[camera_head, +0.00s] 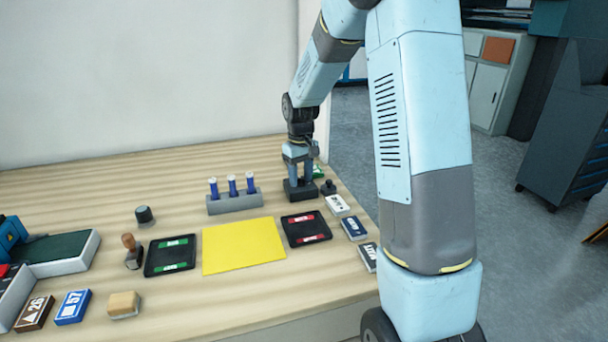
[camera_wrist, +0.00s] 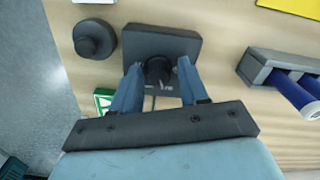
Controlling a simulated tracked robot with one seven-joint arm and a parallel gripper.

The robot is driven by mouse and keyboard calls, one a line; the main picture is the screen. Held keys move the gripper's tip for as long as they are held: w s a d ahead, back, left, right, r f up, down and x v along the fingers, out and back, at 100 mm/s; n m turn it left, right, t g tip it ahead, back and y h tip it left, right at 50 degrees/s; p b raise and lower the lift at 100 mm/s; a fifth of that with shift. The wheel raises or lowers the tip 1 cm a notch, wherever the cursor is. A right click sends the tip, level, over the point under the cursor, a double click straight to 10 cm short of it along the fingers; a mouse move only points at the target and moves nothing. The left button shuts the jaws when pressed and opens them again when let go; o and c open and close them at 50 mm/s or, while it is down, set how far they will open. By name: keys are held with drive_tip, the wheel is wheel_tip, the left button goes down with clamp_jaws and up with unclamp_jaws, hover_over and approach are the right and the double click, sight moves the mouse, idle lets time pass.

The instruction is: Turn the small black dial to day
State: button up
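The small black dial (camera_wrist: 158,70) stands on a dark square base (camera_wrist: 178,43) in the wrist view. The base also shows in the head view (camera_head: 300,191), near the table's right edge. My gripper (camera_wrist: 160,63) points down over the base, with one blue finger on each side of the dial. A small gap shows between each finger and the dial. In the head view my gripper (camera_head: 297,178) hides the dial. I cannot read any day marking or tell which way the dial points.
A round black knob-like piece (camera_wrist: 95,38) stands beside the base. A green-and-white sign (camera_wrist: 104,100) lies close by. A rack (camera_head: 235,203) with blue tubes stands left of the base. Black trays, a yellow sheet (camera_head: 243,246) and label blocks lie in front.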

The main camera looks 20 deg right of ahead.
sight(300, 177)
drive_tip(key=shift+o, duration=0.6)
drive_tip(key=shift+r, duration=0.1)
drive_tip(key=shift+w, duration=0.1)
drive_tip(key=shift+r, duration=0.25)
wheel_tip(300, 177, up, 13)
drive_tip(key=shift+r, duration=0.1)
